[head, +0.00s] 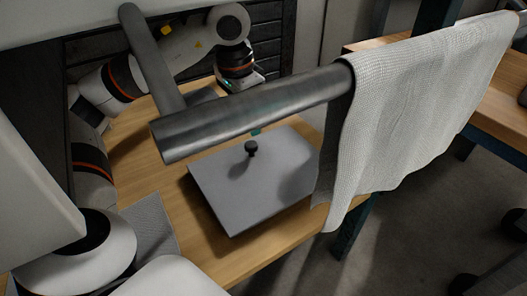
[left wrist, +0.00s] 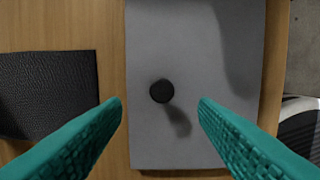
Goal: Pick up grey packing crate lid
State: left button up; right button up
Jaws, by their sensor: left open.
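The grey packing crate lid (head: 235,190) is a flat grey plate with a black round knob (head: 251,149); it lies on the wooden table. In the left wrist view the lid (left wrist: 185,35) fills the middle, and its knob (left wrist: 161,91) shows between my fingers. My left gripper (left wrist: 160,102) is open and empty, with one teal finger on each side of the knob in the picture; the height gap is hard to tell. In the head view a metal bar hides most of this gripper; only a bit of teal (head: 256,132) shows above the knob. My right gripper is not in view.
A thick metal bar (head: 250,110) crosses above the table, with a pale woven cloth (head: 410,105) hanging over its right end. A dark textured piece (left wrist: 48,95) lies left of the lid. The wooden table (head: 265,255) ends close to the lid's right side.

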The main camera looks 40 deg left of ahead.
aim_at(251, 144)
pick_arm(q)
notch_tip(251, 144, down, 2)
jog(key=shift+d+f+b, duration=0.1)
jog(key=shift+b, duration=0.5)
jog(key=f+b, duration=0.2)
jog(key=f, duration=0.1)
jog(key=f+b, duration=0.1)
jog(key=shift+w+d+f+b, duration=0.1)
jog(key=shift+w+f+b, duration=0.25)
jog(key=shift+f, duration=0.05)
jog(key=shift+r, duration=0.1)
jog(key=shift+c, duration=0.3)
grip_shut()
